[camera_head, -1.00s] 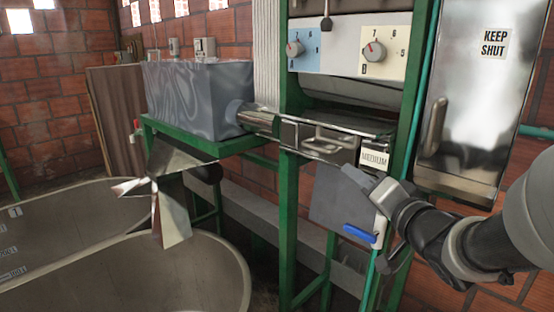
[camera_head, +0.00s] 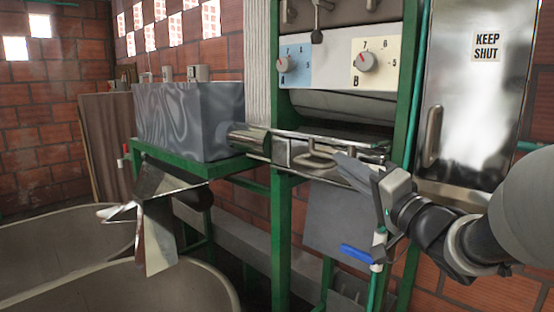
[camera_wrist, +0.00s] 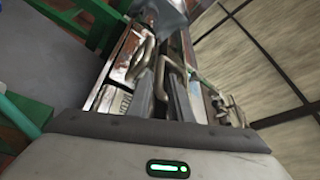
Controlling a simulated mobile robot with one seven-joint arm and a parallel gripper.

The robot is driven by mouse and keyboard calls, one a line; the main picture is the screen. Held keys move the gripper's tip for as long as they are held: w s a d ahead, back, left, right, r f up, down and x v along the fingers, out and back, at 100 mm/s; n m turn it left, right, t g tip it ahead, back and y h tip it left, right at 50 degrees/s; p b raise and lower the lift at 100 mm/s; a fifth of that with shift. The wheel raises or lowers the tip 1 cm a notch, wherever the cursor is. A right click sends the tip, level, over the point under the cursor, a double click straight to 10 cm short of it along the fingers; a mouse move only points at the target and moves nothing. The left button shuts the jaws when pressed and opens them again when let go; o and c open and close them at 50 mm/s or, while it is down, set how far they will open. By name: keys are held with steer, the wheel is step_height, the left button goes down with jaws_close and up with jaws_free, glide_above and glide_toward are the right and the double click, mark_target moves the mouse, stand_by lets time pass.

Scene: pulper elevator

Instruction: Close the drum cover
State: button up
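The drum cover (camera_head: 290,151) appears to be the shiny steel flap below the dial panel. It sticks out below the rounded drum (camera_head: 340,106), which shows uncovered. The cover carries a bent metal handle (camera_head: 316,158). My gripper (camera_head: 347,168) is at the right end of this handle. In the wrist view, the two dark fingers (camera_wrist: 163,92) look a little apart, with part of the bent handle (camera_wrist: 161,72) at or between their tips. I cannot tell whether they touch it. My gripper hides the MEDIUM label in the head view.
Green frame posts (camera_head: 284,230) stand left and right of the drum. A grey panel (camera_head: 335,222) and blue-handled valve (camera_head: 357,255) are below. A closed steel cabinet (camera_head: 470,110) is at right. A grey tank (camera_head: 190,122) and round vats (camera_head: 150,290) are at left.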

mark_target(330, 155)
steer(key=x, duration=0.6)
steer(key=shift+b, duration=0.35)
jaws_close()
